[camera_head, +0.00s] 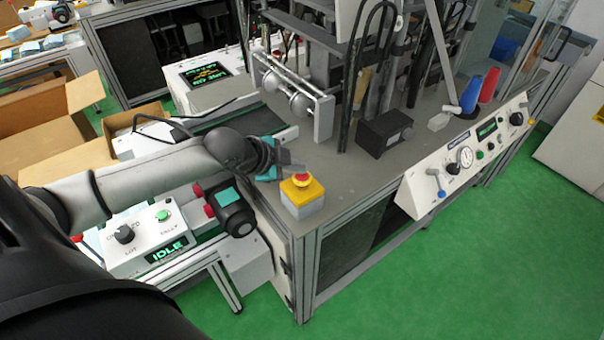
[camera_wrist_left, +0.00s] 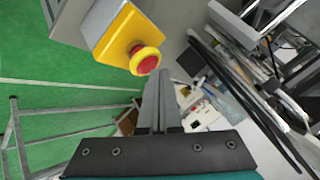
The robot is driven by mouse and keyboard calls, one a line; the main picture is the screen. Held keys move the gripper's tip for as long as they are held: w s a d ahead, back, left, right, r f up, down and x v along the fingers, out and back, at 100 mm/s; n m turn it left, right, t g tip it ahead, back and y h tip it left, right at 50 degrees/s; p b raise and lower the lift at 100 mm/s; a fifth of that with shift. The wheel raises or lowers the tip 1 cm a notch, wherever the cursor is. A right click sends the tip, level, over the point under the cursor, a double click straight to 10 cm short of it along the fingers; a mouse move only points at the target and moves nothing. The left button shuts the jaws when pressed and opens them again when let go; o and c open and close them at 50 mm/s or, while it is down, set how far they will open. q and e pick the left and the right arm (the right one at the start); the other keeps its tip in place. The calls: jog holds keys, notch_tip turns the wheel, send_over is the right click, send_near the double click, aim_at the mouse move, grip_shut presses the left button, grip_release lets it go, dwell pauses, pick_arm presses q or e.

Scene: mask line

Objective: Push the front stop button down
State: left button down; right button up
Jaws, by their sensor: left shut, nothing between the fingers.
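The front stop button (camera_head: 302,179) is a red mushroom knob on a yellow-topped box (camera_head: 302,193) at the near left corner of the grey machine table. In the left wrist view the red knob (camera_wrist_left: 146,61) and its yellow box (camera_wrist_left: 118,36) show at upper left. My left gripper (camera_head: 300,169) is shut and empty, with its fingertips close to the knob. In the left wrist view the closed fingers (camera_wrist_left: 160,78) point up to just right of the knob. I cannot tell whether they touch it. My right gripper is not in view.
A control panel (camera_head: 470,155) with a gauge and knobs fronts the table at right. A black block (camera_head: 384,133) and a metal frame stand behind the button. An "IDLE" control box (camera_head: 146,240) lies below my left arm. Green floor (camera_head: 440,260) is clear in front.

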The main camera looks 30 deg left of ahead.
aim_at(297, 177)
pick_arm(q)
jog(key=shift+f, duration=0.35)
dwell(0.4)
jog(key=shift+r+p, duration=0.8)
jog(key=shift+p, duration=0.15)
notch_tip(297, 177, up, 5)
jog(key=p, duration=0.5)
jog(key=shift+r+p, duration=0.1)
jog(key=shift+p, duration=0.25)
